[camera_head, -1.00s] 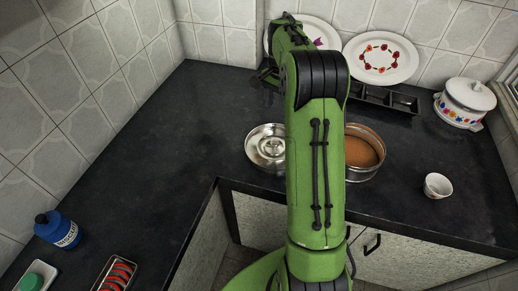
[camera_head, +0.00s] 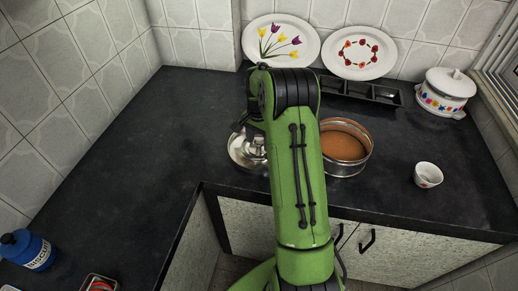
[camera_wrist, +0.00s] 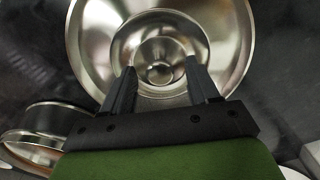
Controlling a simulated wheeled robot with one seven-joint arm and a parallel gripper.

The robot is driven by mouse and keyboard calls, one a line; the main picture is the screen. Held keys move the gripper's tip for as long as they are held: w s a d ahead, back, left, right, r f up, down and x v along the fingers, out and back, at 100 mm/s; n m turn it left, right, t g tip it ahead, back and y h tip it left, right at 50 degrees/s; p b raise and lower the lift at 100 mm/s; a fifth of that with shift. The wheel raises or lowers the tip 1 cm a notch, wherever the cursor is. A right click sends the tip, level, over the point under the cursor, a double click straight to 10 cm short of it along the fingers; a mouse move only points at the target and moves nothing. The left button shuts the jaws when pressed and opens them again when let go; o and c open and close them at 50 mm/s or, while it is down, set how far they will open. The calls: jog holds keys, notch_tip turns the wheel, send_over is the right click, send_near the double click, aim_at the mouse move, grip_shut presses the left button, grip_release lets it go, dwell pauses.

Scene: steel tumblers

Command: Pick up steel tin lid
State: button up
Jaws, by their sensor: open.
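The steel tin lid (camera_head: 240,153) lies on the dark counter, partly hidden behind my arm in the head view. In the wrist view the shiny round lid (camera_wrist: 225,30) fills the upper middle, with its round knob at the centre. My gripper (camera_wrist: 160,68) is open and empty, its two fingers on either side of the knob in the picture. Whether they touch it, I cannot tell. In the head view the gripper is mostly hidden behind my arm, close above the lid.
A round steel tin (camera_head: 343,146) with brown contents stands right of the lid. A white cup (camera_head: 428,175) and a flowered pot (camera_head: 446,92) stand farther right. A black rack (camera_head: 372,92) and plates (camera_head: 362,53) are behind.

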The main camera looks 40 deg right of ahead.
jog(key=shift+r, duration=0.1)
jog(key=shift+c, duration=0.4)
grip_shut()
